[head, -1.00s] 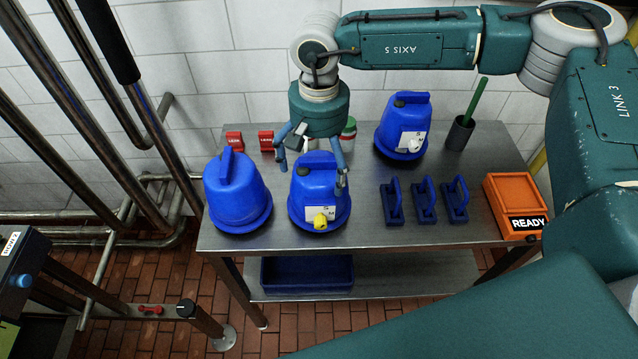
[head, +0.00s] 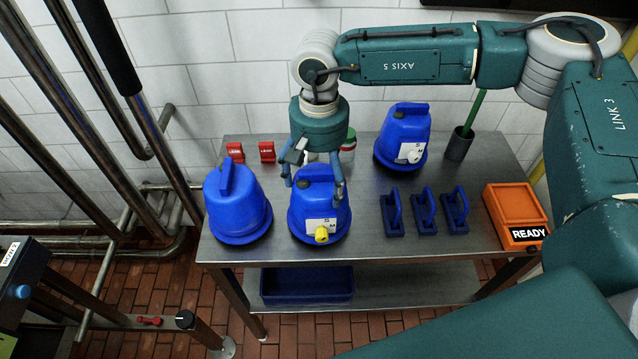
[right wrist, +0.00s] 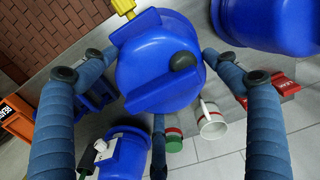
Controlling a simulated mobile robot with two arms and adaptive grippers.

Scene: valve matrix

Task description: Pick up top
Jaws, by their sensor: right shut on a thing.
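The blue top (head: 316,215) with a yellow connector on its front stands upright on the steel table (head: 380,248), near the front edge. My right gripper (head: 314,186) comes down over it from above, with its blue fingers shut around its upper part. In the right wrist view the same top (right wrist: 150,75) sits between the fingers, its dark round knob visible. Another blue top (head: 236,200) stands to the left. A third blue top (head: 403,140) with a white label stands at the back. My left gripper is not in view.
Several blue handled blocks (head: 424,215) stand right of the gripped top. An orange box (head: 512,208) marked READY sits at the right edge. Red blocks (head: 267,152) and a red-and-green container (head: 348,140) are behind. A dark holder (head: 459,144) stands at the back right.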

